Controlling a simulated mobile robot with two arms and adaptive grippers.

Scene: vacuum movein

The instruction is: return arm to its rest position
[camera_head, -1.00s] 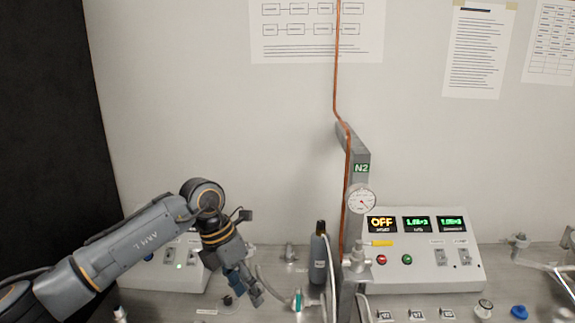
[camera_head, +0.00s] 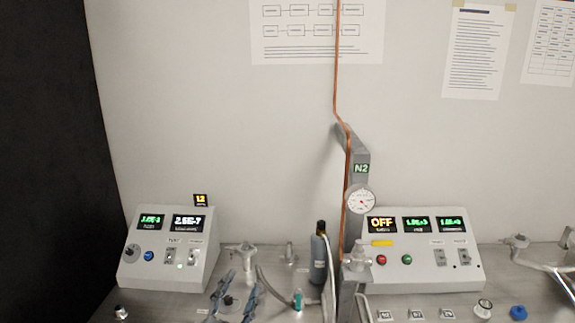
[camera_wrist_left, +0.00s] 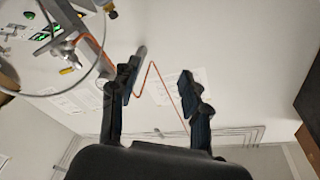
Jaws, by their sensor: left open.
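My left gripper (camera_head: 236,298) shows at the bottom edge of the head view, low and left of centre. Its two fingers stand apart with nothing between them, in front of the bench fittings. In the left wrist view the gripper (camera_wrist_left: 160,82) is open and empty, its fingers standing apart against the pale wall and ceiling. The rest of my left arm is below the head view. My right gripper is not in view.
A left control box (camera_head: 172,262) and a right control box (camera_head: 425,265) with displays stand on the bench. Between them are a dark cylinder (camera_head: 318,260), the grey N2 post (camera_head: 357,150), a copper line (camera_head: 337,70) and a gauge (camera_head: 361,200).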

